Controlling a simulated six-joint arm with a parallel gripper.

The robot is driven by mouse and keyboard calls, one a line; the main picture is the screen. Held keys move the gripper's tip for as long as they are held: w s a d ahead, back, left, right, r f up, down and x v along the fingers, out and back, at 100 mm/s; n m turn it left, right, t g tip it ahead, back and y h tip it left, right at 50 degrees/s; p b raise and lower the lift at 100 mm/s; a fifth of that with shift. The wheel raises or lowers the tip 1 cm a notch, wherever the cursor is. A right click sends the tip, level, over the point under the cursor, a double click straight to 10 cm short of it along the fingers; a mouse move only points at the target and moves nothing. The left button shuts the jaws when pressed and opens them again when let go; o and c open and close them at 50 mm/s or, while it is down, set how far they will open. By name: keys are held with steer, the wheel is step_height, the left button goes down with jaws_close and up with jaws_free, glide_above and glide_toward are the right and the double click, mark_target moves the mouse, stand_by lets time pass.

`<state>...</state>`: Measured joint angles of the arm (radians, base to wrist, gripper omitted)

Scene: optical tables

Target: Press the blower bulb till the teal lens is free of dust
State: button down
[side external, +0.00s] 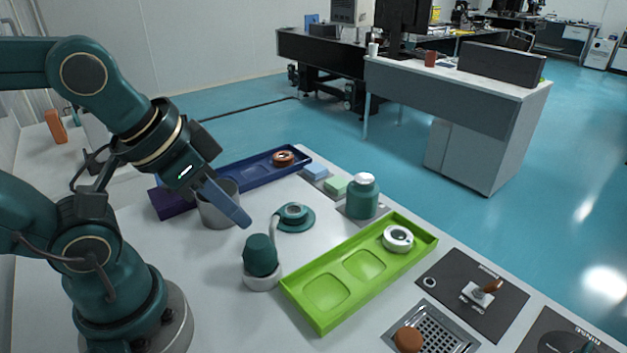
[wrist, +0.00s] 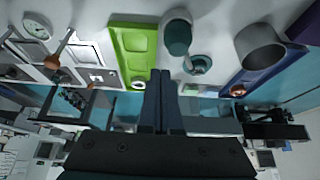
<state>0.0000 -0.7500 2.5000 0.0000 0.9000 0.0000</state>
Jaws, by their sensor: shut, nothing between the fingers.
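The blower bulb (side external: 260,254) is a dark teal rounded cap on a white base, with a thin pale tube rising beside it towards the lens. In the wrist view the bulb (wrist: 178,38) is just beyond my fingertips, slightly right. The teal lens (side external: 294,214) sits flat in a round teal mount on the white table, behind the bulb; it also shows in the wrist view (wrist: 201,66). Its face looks greyish, and I cannot tell how much dust is on it.
A lime tray (side external: 318,328) holds a white ringed lens. A blue tray (side external: 236,181) holds a copper-coloured ring. A grey cup (side external: 217,212) stands close behind my fingers. A teal jar (side external: 362,199) and two sponges stand behind. Dark plates lie at the right.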

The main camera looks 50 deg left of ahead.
mark_target(257, 246)
stand_by(0.3)
steer(key=a+m+g+y, duration=0.2)
steer(key=a+m+y, duration=0.35)
steer(key=m, duration=0.55)
steer(key=w+d+r+m+t, duration=0.1)
steer(key=m, duration=0.1)
steer(key=w+d+r+m+t, duration=0.1)
steer(key=m, duration=0.2)
steer(key=w+d+m+t, duration=0.1)
steer(key=m, duration=0.1)
steer(key=shift+w+d+r+m+y, duration=0.15)
steer(key=shift+w+r+m+y, duration=0.1)
steer(key=shift+r+m+y, duration=0.15)
steer(key=shift+f, duration=0.1)
steer(key=shift+f, duration=4.35)
